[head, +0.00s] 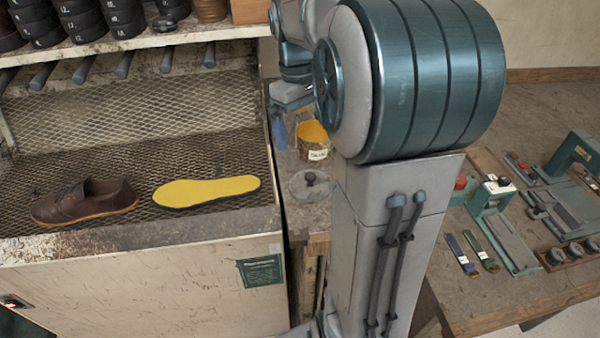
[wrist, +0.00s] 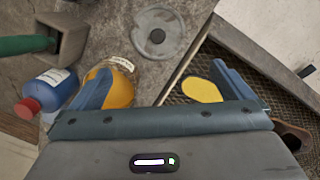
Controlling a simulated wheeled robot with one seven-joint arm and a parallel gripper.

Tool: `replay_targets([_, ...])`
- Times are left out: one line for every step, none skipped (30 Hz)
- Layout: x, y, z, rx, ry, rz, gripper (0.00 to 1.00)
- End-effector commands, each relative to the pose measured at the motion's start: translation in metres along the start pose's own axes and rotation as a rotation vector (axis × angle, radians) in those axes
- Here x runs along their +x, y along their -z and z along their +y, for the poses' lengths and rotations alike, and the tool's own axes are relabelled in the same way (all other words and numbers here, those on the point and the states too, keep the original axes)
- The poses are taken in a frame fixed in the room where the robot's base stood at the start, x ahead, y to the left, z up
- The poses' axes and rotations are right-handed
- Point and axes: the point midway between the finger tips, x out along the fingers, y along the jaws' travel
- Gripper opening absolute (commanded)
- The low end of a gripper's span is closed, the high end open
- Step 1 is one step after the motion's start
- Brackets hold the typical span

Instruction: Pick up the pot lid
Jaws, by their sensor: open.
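The pot lid (head: 310,184) is a flat grey disc with a dark round knob. It lies on the worn bench strip between the mesh-topped unit and my arm. In the wrist view the lid (wrist: 155,35) lies ahead of my gripper (wrist: 163,84), apart from both fingers. The gripper's blue fingers are wide apart with nothing held between them. The open pot (head: 313,141) with yellow contents and a label stands behind the lid in the head view. In the wrist view the pot (wrist: 121,84) appears close beside the left finger, which partly covers it.
A blue bottle (wrist: 50,88) with a red cap and a grey holder (wrist: 75,38) with a green handle stand left of the pot. A yellow insole (head: 207,191) and a brown shoe (head: 85,202) lie on the mesh. A bench with tools (head: 510,220) is at right.

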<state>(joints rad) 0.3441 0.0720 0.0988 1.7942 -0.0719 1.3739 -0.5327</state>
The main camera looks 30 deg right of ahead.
Motion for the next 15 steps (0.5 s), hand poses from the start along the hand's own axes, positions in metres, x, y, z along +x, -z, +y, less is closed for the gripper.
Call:
replay_targets([0.004,0.001,0.002,-0.003,0.003,-0.005,1.00])
replay_targets([0.007,0.001,0.003,-0.004,0.004,-0.007,1.00])
replay_targets([0.013,0.000,0.003,-0.005,0.006,-0.009,1.00])
replay_targets([0.018,0.000,0.003,-0.006,0.006,-0.009,1.00])
replay_targets([0.024,0.000,0.003,-0.006,0.006,-0.010,1.00])
replay_targets([0.032,0.000,0.002,-0.006,0.006,-0.010,1.00])
replay_targets([0.038,0.000,0.002,-0.005,0.007,-0.010,1.00])
replay_targets([0.045,0.000,0.002,-0.005,0.007,-0.010,1.00])
replay_targets([0.053,0.000,0.002,-0.005,0.006,-0.009,1.00])
replay_targets([0.058,-0.001,0.002,-0.005,0.006,-0.009,1.00])
replay_targets([0.063,0.000,0.002,-0.005,0.005,-0.008,1.00])
replay_targets([0.069,-0.001,0.002,-0.005,0.005,-0.008,1.00])
replay_targets([0.073,0.000,0.002,-0.004,0.004,-0.007,1.00])
replay_targets([0.076,0.000,0.002,-0.004,0.004,-0.007,1.00])
replay_targets([0.080,0.000,0.002,-0.004,0.004,-0.007,1.00])
